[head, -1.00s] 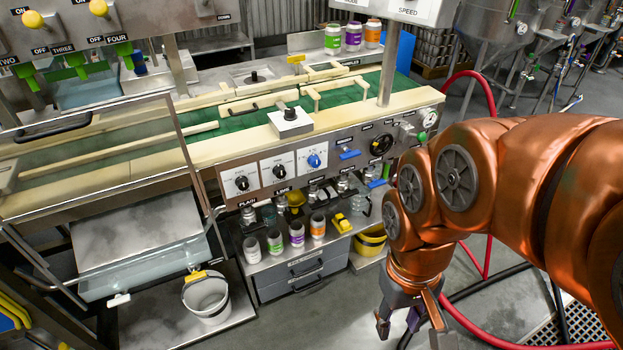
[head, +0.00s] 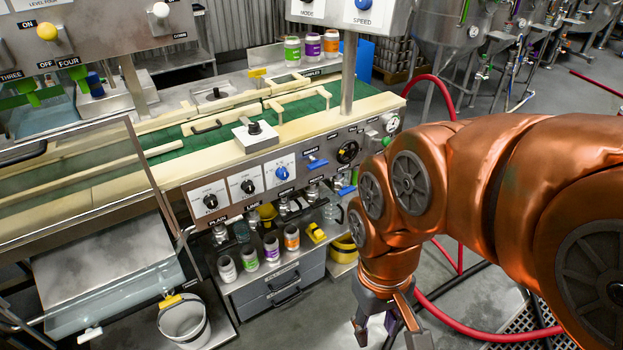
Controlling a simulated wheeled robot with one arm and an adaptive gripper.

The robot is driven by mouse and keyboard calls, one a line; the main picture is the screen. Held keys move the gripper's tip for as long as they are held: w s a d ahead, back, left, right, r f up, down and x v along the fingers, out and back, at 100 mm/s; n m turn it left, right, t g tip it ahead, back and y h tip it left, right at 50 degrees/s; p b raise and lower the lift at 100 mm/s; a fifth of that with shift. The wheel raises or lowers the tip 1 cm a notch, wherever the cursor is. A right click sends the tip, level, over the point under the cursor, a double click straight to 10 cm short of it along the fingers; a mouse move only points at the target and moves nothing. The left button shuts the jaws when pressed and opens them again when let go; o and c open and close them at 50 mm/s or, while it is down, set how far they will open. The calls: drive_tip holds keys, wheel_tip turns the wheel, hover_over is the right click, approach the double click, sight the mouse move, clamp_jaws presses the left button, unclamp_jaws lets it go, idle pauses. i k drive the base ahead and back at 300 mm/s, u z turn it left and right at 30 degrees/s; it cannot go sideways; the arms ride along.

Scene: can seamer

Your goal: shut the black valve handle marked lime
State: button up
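The front panel (head: 297,196) of the machine carries white plates with knobs. The black handle above the LIME label (head: 248,187) is a small round knob on the middle white plate. A similar black knob (head: 210,201) sits to its left above the PLAIN label, and a blue knob (head: 282,173) to its right. I cannot tell from its pointer whether the lime one is open or shut. My gripper (head: 384,332) hangs low at the bottom, right of and well away from the panel.
A shelf with several jars (head: 271,247) and drawers (head: 285,287) stands below the panel. A white bucket (head: 184,322) is at lower left. A black round knob (head: 347,151) and blue levers (head: 318,162) sit farther right. A red hose (head: 470,326) lies on the floor.

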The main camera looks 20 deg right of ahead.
sight(259, 228)
drive_tip(key=u, duration=0.55)
drive_tip(key=k, duration=1.3)
drive_tip(key=u, duration=0.6)
drive_tip(key=i, duration=1.55)
drive_tip(key=z, duration=0.5)
